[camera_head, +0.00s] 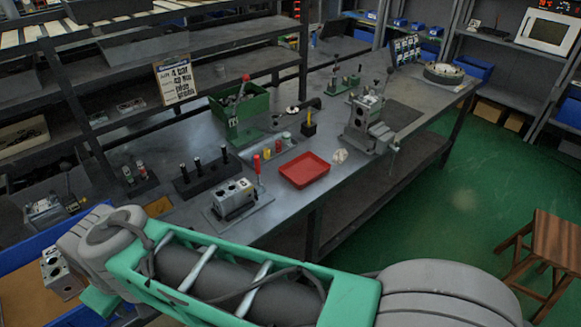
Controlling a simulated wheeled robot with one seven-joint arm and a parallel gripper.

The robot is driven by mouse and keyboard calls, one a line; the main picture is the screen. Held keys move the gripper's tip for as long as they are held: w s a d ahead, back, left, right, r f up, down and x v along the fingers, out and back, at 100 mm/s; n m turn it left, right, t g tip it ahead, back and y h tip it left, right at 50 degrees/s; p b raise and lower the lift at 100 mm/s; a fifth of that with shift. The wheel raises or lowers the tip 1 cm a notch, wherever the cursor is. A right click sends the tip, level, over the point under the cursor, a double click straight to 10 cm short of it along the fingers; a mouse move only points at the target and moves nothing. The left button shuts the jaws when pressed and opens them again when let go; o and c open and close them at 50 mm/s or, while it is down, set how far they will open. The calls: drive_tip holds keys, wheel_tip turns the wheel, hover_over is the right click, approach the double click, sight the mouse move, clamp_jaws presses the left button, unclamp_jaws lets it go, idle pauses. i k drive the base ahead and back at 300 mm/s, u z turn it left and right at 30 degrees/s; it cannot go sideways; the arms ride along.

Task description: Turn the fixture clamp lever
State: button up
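A grey valve block (233,198) with dark round ports sits on a flat fixture plate near the front edge of the workbench. An upright lever with a red grip (257,165) stands at the block's back right corner; it looks like the clamp lever. A larger grey fixture (367,120) farther right also has an upright, dark-knobbed lever (388,78). My teal and grey arm crosses the bottom of the picture, in front of the bench. My gripper cannot be made out.
A red tray (304,170) lies right of the valve block, with a crumpled pale cloth (340,156) beside it. A black rack (206,176) holds several upright tools at left. A green bin (238,105) stands behind. A wooden stool (545,250) is on the open green floor.

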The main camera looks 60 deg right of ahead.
sight(257, 157)
drive_tip(key=z, duration=2.85)
drive_tip(key=i, duration=0.7)
drive_tip(key=u, duration=2.6)
